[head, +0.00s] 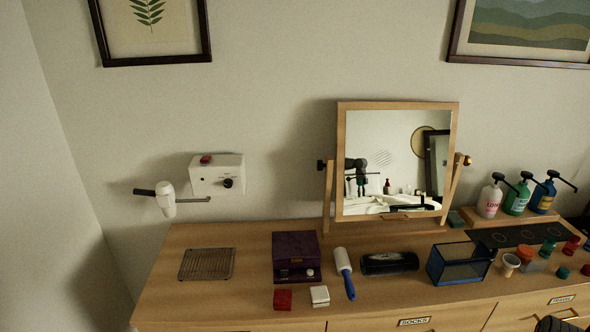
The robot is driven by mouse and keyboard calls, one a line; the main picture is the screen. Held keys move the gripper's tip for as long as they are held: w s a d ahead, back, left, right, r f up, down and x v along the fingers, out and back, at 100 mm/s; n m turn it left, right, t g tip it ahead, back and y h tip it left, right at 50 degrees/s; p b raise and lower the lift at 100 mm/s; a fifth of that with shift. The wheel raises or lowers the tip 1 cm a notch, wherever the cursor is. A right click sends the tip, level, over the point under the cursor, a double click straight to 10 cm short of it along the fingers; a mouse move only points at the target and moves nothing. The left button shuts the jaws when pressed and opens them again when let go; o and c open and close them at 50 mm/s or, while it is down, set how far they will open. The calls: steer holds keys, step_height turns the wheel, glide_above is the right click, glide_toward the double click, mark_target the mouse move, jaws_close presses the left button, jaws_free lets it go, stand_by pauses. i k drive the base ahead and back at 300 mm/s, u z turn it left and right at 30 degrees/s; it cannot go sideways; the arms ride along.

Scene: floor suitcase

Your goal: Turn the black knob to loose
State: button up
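A black knob (321,165) sits on the left side of the wooden mirror frame (341,190), where the frame meets its left post. A brass-coloured knob (466,160) sits on the right side. A second black knob, a round dial (228,183), is on the front of the white wall box. The mirror glass reflects a dark arm, small and unclear. A dark piece, seemingly part of my gripper (556,324), shows at the bottom right edge, mostly cut off. It is well away from the knobs, and its fingers cannot be made out.
The dresser top (210,300) holds a purple box (296,246), a lint roller (344,270), a black case (390,263), a blue-edged glass bin (460,265) and pump bottles (490,200). A white hair dryer (166,200) hangs at left.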

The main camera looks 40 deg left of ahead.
mark_target(320, 164)
steer(key=u, duration=1.4)
steer(key=i, duration=1.05)
steer(key=k, duration=0.6)
